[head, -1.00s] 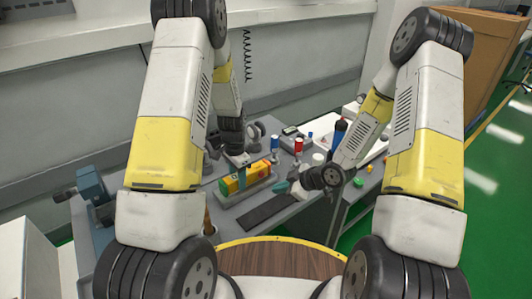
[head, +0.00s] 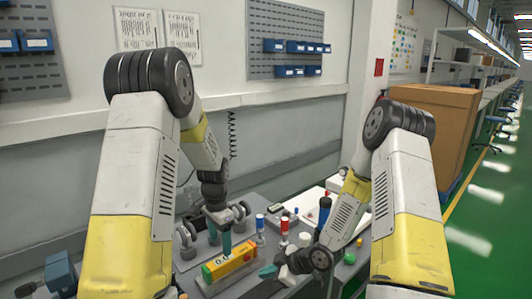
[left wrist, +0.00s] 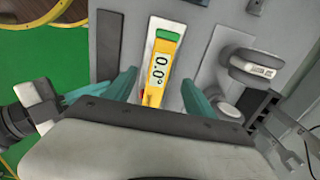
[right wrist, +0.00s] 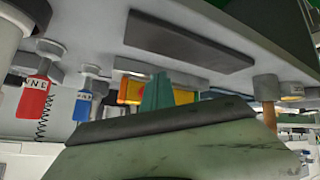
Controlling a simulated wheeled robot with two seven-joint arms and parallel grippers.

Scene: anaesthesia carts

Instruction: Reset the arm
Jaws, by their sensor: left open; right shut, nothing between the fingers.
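A yellow device (head: 230,262) with a green end and a "0.0°" display lies on a light block on the grey bench. In the left wrist view the device (left wrist: 160,67) lies between the spread teal fingers of my left gripper (left wrist: 157,93). In the head view my left gripper (head: 222,236) is open just above it; contact cannot be told. My right gripper (head: 268,271) is shut and empty, to the right of the device. In the right wrist view its teal fingers (right wrist: 157,92) are together, with the device (right wrist: 131,91) partly hidden behind them.
Red (head: 284,227) and blue (head: 260,224) labelled tools stand behind the device. A dark flat strip (right wrist: 187,42) lies on the bench near my right gripper. A tall dark bottle (head: 324,211) stands further right.

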